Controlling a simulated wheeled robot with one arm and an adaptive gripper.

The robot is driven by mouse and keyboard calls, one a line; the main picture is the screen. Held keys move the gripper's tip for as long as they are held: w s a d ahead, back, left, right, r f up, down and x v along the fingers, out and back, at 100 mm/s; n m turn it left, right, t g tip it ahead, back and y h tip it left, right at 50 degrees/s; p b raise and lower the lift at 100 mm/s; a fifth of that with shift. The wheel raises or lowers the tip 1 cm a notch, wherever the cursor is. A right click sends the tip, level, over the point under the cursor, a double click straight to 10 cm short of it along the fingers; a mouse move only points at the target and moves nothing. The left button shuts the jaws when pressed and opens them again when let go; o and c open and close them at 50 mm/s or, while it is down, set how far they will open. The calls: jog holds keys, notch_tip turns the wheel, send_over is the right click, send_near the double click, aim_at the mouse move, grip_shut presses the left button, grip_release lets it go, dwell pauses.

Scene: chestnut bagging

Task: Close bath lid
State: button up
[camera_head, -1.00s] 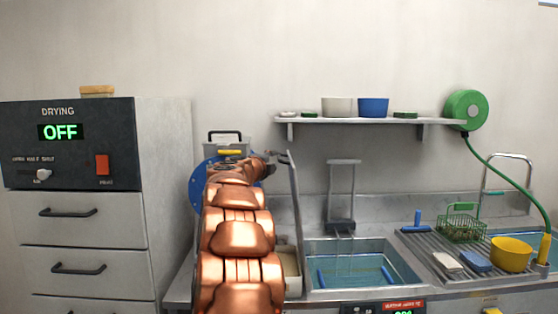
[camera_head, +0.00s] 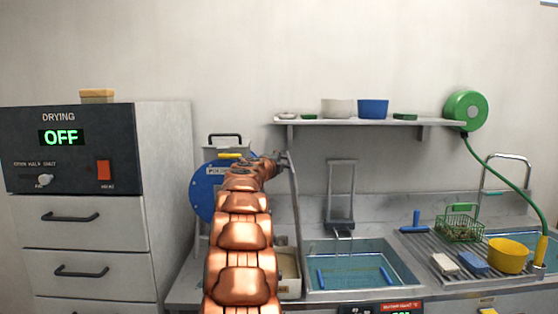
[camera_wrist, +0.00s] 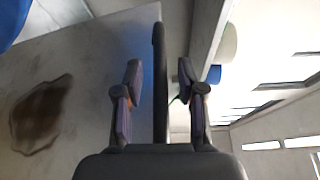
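The bath lid (camera_head: 295,215) stands upright, seen nearly edge-on, at the left side of the water bath (camera_head: 350,268). My gripper (camera_head: 281,160) is at the top of the lid, its fingers small and partly hidden by my copper arm. In the wrist view, my gripper (camera_wrist: 160,95) is open, with one finger on each side of a dark bar (camera_wrist: 160,75) at the lid's edge. Gaps show between the bar and both fingers. A grey panel (camera_wrist: 95,60) with a brown patch, apparently the lid's face, fills the left of that view.
A wall shelf (camera_head: 345,121) with bowls is above the bath. A metal frame (camera_head: 341,190) stands behind the bath. To the right are a draining rack with a green basket (camera_head: 459,229) and yellow bowl (camera_head: 508,255). A blue disc (camera_head: 207,192) is left of my arm.

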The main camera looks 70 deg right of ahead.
jog(key=shift+c, duration=0.2)
grip_shut()
dwell(0.6)
